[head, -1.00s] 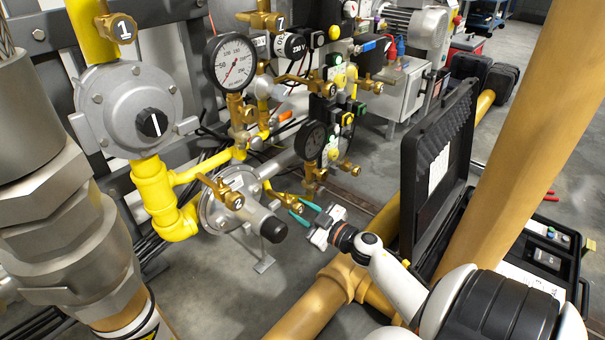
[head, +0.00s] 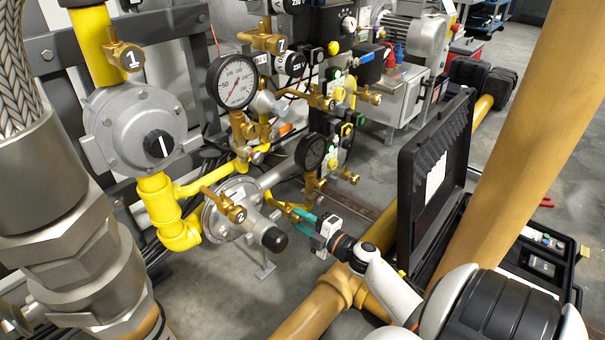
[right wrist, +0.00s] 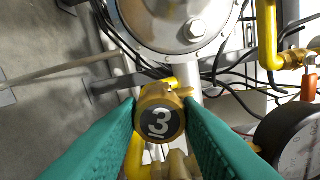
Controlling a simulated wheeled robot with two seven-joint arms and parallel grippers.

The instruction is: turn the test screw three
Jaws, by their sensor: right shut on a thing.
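Test screw three is a brass fitting with a dark round face marked 3 (right wrist: 160,122), in the middle of the right wrist view. In the head view it is mostly hidden behind my right gripper's fingers. My right gripper (head: 306,217) has teal fingers, one on each side of the screw head, and is shut on it. The fingers also show in the right wrist view (right wrist: 162,135). My left gripper is not in view.
Brass screw two (head: 236,214) and a grey regulator with a dark end cap (head: 274,239) sit close left of my right gripper. A dark gauge (head: 310,152) stands just above. A yellow-brown pipe (head: 305,318) and an open black case (head: 430,190) lie to the right.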

